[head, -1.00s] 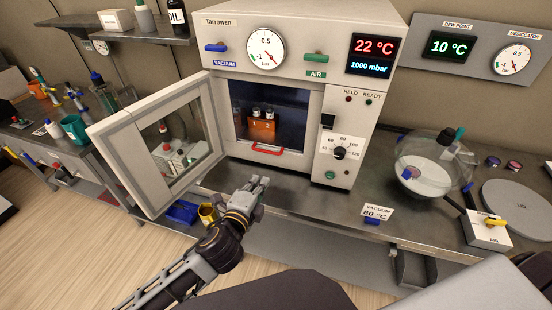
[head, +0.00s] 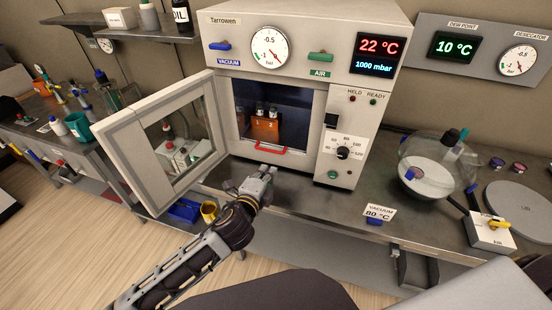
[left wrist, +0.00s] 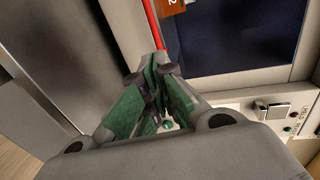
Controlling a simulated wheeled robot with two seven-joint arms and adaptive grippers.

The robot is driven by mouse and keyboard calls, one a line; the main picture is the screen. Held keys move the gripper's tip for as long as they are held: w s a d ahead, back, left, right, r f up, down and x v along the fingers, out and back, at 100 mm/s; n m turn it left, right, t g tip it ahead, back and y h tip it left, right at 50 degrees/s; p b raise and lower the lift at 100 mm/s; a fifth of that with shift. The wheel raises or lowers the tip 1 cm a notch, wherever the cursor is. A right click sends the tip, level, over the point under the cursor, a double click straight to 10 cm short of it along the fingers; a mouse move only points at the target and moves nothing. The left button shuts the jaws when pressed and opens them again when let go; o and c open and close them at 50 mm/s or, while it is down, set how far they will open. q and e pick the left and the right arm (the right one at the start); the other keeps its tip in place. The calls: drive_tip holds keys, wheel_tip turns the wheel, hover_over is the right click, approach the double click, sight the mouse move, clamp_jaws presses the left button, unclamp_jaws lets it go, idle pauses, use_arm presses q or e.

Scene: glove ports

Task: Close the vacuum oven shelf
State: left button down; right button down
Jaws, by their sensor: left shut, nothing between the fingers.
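The vacuum oven (head: 305,30) stands on the bench with its door (head: 150,140) swung open to the left. Its shelf carries an orange rack (head: 265,130) with dark-capped vials. A red handle (head: 271,149) runs along the shelf's front edge at the chamber opening. It also shows as a red bar in the left wrist view (left wrist: 154,25). My left gripper (head: 268,170) is shut and empty, just below and in front of the red handle. In the left wrist view its green-padded fingers (left wrist: 159,65) are together near the bar's end; I cannot tell whether they touch it. My right gripper is not in view.
The open door stands to the left of my left arm. A glass desiccator (head: 432,160) and a valve box (head: 490,232) stand on the bench to the right.

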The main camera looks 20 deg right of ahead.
use_arm(q)
drive_tip(key=x, duration=0.9)
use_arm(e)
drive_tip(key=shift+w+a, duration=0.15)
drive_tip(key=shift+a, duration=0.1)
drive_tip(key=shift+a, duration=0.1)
